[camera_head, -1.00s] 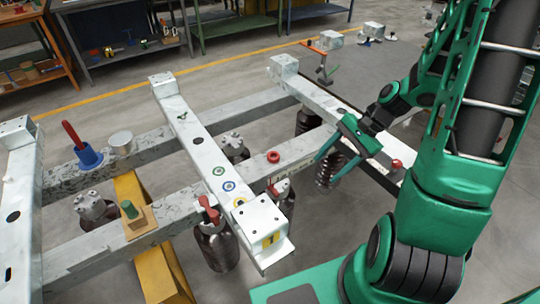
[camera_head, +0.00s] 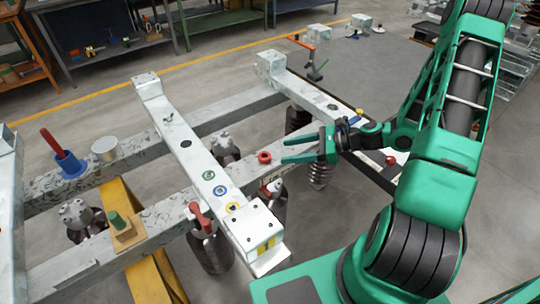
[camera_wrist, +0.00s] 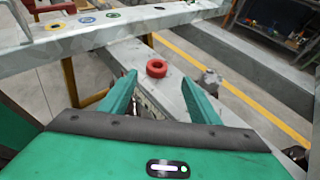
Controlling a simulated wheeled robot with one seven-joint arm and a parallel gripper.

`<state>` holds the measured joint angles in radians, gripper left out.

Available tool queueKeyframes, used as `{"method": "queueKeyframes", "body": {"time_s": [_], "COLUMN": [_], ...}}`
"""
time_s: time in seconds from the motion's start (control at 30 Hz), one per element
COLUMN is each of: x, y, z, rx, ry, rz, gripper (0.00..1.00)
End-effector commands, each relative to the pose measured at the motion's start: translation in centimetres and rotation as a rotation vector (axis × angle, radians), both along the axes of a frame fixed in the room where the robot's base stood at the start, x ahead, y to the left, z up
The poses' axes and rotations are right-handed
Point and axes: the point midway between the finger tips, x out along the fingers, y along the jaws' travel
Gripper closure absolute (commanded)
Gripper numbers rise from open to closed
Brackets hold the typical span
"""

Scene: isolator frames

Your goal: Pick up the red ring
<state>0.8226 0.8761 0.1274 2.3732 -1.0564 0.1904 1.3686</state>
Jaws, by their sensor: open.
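The small red ring (camera_head: 264,157) lies flat on the grey steel beam, just right of the white crossbeam. In the wrist view the red ring (camera_wrist: 157,68) sits ahead of my fingers, near the middle between them. My gripper (camera_head: 284,151) is open and empty, its two green fingers pointing left toward the ring. In the wrist view my gripper (camera_wrist: 160,90) shows a finger on each side, with the ring beyond the tips. The gripper does not appear to touch the ring; the exact gap and height are hard to tell.
The white crossbeam (camera_head: 190,150) with coloured round stickers stands left of the ring. Dark ribbed insulators hang below the beams. Bare beam surrounds the ring.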

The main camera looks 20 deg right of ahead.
Motion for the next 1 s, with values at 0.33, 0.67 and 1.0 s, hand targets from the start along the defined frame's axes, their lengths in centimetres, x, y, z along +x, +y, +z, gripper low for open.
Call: {"method": "queueKeyframes", "body": {"time_s": [0.33, 0.67, 1.0], "x": [1.3, 3.0, 3.3], "y": [2.9, 6.4, 6.9], "z": [-1.2, -2.7, -2.9], "rx": [-0.001, -0.002, -0.003], "ry": [0.0, 0.0, -0.001], "rz": [0.006, 0.007, 0.005], "gripper": [0.43, 0.43, 0.46]}}
